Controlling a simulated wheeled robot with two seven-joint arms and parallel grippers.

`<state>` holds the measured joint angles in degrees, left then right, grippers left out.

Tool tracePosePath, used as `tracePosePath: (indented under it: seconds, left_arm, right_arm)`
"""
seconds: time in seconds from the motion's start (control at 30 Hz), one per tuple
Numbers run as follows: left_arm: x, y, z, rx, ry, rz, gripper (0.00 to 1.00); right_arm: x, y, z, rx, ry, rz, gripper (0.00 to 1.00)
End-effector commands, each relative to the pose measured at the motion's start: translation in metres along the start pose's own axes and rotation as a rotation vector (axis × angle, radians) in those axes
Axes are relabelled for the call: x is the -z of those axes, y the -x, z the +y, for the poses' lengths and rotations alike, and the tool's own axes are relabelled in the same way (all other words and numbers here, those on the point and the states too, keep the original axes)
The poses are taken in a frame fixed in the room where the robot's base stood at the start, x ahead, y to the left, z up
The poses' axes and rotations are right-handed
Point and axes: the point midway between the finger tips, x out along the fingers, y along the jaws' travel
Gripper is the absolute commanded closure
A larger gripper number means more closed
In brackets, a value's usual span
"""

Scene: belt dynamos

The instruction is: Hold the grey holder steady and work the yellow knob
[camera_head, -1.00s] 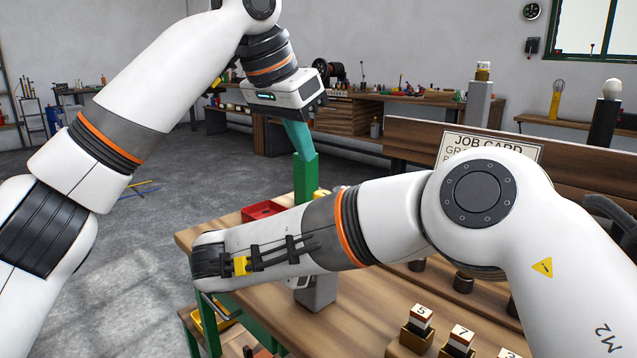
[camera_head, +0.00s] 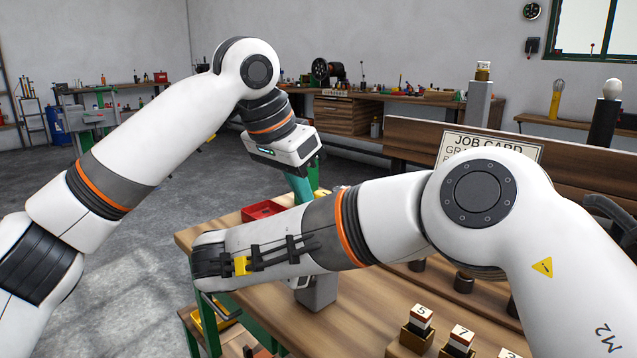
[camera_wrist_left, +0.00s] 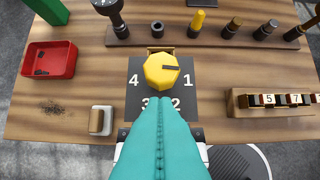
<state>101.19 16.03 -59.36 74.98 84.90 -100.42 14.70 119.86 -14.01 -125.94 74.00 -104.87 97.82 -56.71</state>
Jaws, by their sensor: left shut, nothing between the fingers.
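The yellow knob (camera_wrist_left: 161,72) sits on a dark grey plate (camera_wrist_left: 138,92) with white digits around it. In the head view only a bit of yellow (camera_head: 322,192) shows beside my left gripper. My left gripper (camera_head: 302,190) points down with teal fingers shut and empty. In the left wrist view its fingertips (camera_wrist_left: 162,100) lie just in front of the knob; I cannot tell whether they touch. A grey block (camera_head: 319,291), possibly the holder, shows under my right forearm. My right arm crosses in front of the table. Its fingers are mostly hidden, and their grip is unclear.
A red tray (camera_wrist_left: 68,62) stands to the left on the wooden table. A dark rack (camera_wrist_left: 222,41) with several pegs runs along the far side. A wooden rack (camera_wrist_left: 240,105) of numbered blocks stands right.

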Motion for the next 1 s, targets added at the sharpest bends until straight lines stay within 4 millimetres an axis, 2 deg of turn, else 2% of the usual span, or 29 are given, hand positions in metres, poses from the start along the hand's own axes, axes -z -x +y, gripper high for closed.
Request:
tracePosePath:
  seconds: [1.0]
  left_arm:
    - [-0.0077, -0.0047, -0.0005, 0.001, 0.000, 0.001, 1.00]
  right_arm:
    - [0.0027, -0.0016, -0.0006, 0.002, 0.003, 0.004, 0.86]
